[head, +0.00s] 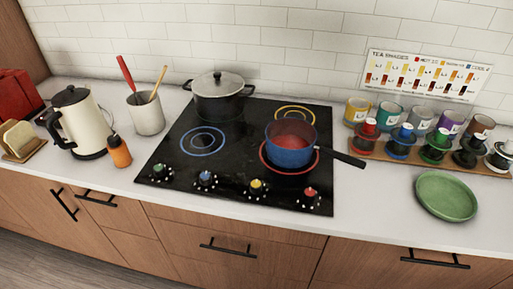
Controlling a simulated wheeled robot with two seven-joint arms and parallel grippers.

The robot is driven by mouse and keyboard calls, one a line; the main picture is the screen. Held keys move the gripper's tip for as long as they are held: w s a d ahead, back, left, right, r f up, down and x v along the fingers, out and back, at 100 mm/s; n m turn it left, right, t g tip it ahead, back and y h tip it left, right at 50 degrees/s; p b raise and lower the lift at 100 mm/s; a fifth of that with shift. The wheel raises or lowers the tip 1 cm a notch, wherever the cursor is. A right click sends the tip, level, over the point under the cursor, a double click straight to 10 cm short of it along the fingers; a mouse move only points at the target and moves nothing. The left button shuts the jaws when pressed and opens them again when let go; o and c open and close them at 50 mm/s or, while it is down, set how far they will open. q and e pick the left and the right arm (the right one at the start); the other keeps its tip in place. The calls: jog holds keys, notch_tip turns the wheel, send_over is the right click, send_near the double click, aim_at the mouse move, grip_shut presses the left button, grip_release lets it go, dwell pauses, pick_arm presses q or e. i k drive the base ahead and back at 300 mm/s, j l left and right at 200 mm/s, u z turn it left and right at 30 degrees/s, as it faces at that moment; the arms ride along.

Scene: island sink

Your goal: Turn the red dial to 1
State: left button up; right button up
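The red dial (310,192) is the rightmost of the knobs along the front edge of the black cooktop (228,170). White marks surround it; its exact setting is too small to read. To its left are a yellow dial (257,186), a blue dial (206,178) and a green dial (159,169). A blue saucepan (288,153) with a red inside sits on the red-ringed burner behind the red dial, its black handle pointing right. Neither of my grippers shows in the head view.
A lidded pot (219,107) stands at the cooktop's back left. A kettle (77,124), orange bottle (119,152) and utensil crock (147,116) stand left. A green plate (446,195) and a wooden rack (430,157) are right. The counter's front edge is clear.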

aim_at(309, 195)
jog(key=z, duration=1.65)
jog(key=k+j, duration=0.4)
